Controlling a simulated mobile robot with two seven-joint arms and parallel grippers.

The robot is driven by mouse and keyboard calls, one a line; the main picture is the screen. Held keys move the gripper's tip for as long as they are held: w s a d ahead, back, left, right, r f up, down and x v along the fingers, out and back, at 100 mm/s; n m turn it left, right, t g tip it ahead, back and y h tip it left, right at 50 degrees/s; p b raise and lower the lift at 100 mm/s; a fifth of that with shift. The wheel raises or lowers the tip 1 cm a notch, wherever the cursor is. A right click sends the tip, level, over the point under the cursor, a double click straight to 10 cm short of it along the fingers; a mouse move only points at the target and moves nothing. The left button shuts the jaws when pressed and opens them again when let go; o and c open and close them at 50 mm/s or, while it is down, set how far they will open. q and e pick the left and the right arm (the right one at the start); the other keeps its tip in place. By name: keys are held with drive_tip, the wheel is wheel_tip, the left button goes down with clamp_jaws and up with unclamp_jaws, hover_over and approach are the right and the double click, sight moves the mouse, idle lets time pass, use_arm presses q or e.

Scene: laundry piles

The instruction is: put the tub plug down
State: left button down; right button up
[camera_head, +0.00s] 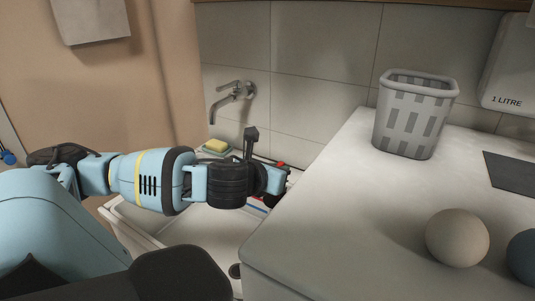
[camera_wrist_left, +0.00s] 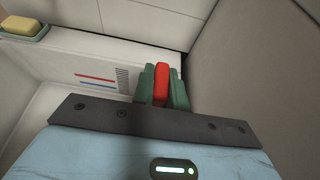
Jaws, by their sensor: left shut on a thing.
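My left gripper (camera_head: 282,181) reaches in from the left over the white tub (camera_head: 205,232), close to the left side of the worktop. In the left wrist view its green fingers (camera_wrist_left: 162,88) are shut on a narrow red piece (camera_wrist_left: 161,82), which I take to be the tub plug. Only the part between and above the fingers shows; the rest is hidden. In the head view small red bits show beside the fingertips, mostly covered by the gripper. A dark round spot (camera_head: 236,270) lies on the tub floor. My right gripper is not in view.
A yellow sponge on a green dish (camera_head: 216,147) sits at the tub's back edge, below a wall tap (camera_head: 232,97). The worktop (camera_head: 335,205) holds a grey basket (camera_head: 415,115), a beige ball (camera_head: 457,238), a blue ball (camera_head: 523,256) and a dark mat (camera_head: 513,172). Its left part is clear.

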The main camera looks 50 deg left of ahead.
use_arm(q)
drive_tip(key=shift+w, duration=0.25)
drive_tip(key=shift+a+r, duration=0.1)
drive_tip(key=shift+r, duration=0.05)
drive_tip(key=w+a, duration=0.2)
drive_tip(key=w, duration=0.4)
drive_tip(key=w+a, duration=0.1)
drive_tip(key=w, duration=0.5)
drive_tip(key=w+a, duration=0.2)
drive_tip(key=w, duration=0.4)
drive_tip(key=shift+w+a, duration=0.2)
drive_tip(key=shift+a, duration=0.15)
wheel_tip(320, 180, down, 2)
drive_tip(key=shift+f, duration=0.6)
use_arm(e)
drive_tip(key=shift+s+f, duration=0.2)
use_arm(q)
drive_tip(key=shift+f, duration=0.1)
wheel_tip(320, 180, down, 3)
drive_tip(key=shift+b, duration=0.3)
drive_tip(key=shift+w+a+f, duration=0.1)
drive_tip(key=shift+w+f, duration=0.1)
drive_tip(key=shift+f, duration=0.2)
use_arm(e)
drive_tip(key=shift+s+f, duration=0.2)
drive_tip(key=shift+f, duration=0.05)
